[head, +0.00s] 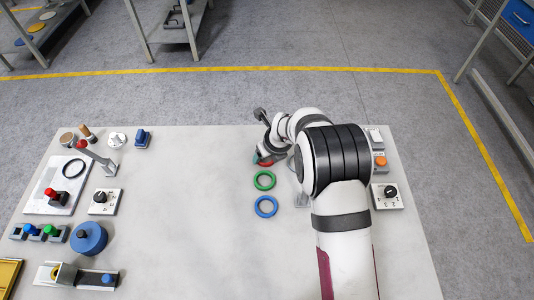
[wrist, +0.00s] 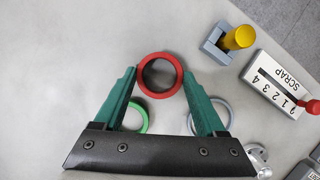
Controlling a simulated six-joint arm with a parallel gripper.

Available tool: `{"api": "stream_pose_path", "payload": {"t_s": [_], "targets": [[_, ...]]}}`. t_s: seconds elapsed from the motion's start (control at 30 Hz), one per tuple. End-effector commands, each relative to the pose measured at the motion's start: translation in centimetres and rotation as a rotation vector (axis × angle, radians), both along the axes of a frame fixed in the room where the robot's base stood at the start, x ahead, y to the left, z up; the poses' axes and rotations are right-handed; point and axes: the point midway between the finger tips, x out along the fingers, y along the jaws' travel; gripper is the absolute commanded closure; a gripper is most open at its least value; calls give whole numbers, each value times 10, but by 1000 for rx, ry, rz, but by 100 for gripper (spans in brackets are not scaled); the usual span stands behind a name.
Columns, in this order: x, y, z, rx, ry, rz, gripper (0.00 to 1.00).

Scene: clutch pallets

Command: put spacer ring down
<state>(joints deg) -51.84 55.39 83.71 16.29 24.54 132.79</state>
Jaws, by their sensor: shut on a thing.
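My gripper (wrist: 160,78) has its two green fingers closed on a red ring (wrist: 160,57), with one fingertip at each side of it. In the head view my gripper (head: 265,158) is over the right half of the table, partly hidden by my arm, and only part of the red ring (head: 265,164) shows. The wrist view does not clearly show the gap between the ring and the table. A green ring (wrist: 144,124) lies behind the left finger and a grey ring (wrist: 230,113) behind the right finger, both partly covered.
In the head view a green ring (head: 264,173) and a blue ring (head: 257,207) lie in front of my gripper. A yellow cylinder (wrist: 238,37) and a box marked SCRAP (wrist: 280,85) stand to the right. The table's middle (head: 180,210) is clear; knobs and fixtures crowd its left.

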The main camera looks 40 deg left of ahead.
Motion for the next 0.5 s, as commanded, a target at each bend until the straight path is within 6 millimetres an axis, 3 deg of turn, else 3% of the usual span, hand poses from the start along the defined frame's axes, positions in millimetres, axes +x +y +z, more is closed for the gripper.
{"api": "stream_pose_path", "payload": {"t_s": [0.2,0.23,0.37,0.5], "targets": [[0,0,-3,-1,2,-1,79],[0,0,-2,0,1,-1,21],[0,0,-2,0,0,-1,0],[0,0,-2,0,0,-1,0]]}}
